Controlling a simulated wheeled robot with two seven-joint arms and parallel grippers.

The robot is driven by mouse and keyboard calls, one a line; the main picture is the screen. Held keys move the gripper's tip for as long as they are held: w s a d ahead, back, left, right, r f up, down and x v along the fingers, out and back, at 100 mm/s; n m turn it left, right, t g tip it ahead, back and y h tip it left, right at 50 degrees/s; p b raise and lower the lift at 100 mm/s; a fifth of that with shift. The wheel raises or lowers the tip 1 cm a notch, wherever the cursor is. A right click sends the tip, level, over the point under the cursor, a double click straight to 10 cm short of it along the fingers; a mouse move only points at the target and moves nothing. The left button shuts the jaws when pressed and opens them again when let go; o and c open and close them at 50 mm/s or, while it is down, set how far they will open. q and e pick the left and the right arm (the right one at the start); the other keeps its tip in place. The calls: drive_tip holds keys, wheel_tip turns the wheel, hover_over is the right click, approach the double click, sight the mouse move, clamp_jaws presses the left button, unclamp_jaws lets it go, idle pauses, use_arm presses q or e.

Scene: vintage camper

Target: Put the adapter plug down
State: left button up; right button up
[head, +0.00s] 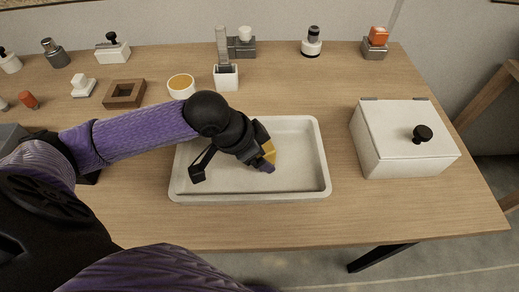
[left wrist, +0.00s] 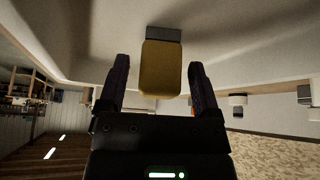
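The adapter plug is a yellow block with a grey end. In the head view the yellow part (head: 268,149) shows inside the pale tray (head: 322,165), partly hidden by my left gripper (head: 233,172). In the left wrist view the adapter plug (left wrist: 161,70) lies between the two fingers of my left gripper (left wrist: 159,85), with a gap on each side. Its grey end points away from the gripper, against the tray surface. The left gripper is open and low over the tray. My right gripper is not in view.
A white lidded box (head: 400,145) with a black knob stands right of the tray. Several small items line the back edge. The table front is clear.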

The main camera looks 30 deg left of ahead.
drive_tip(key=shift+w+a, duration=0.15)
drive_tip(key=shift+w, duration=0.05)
use_arm(q)
drive_tip(key=shift+r, duration=0.25)
drive_tip(key=p+v, duration=0.5)
drive_tip(key=v, duration=0.7)
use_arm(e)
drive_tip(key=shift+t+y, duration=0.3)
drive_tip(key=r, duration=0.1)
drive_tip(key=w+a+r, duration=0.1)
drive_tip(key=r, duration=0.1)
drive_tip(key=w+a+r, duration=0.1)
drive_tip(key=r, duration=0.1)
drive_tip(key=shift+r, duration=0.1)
use_arm(q)
drive_tip(key=shift+f, duration=0.1)
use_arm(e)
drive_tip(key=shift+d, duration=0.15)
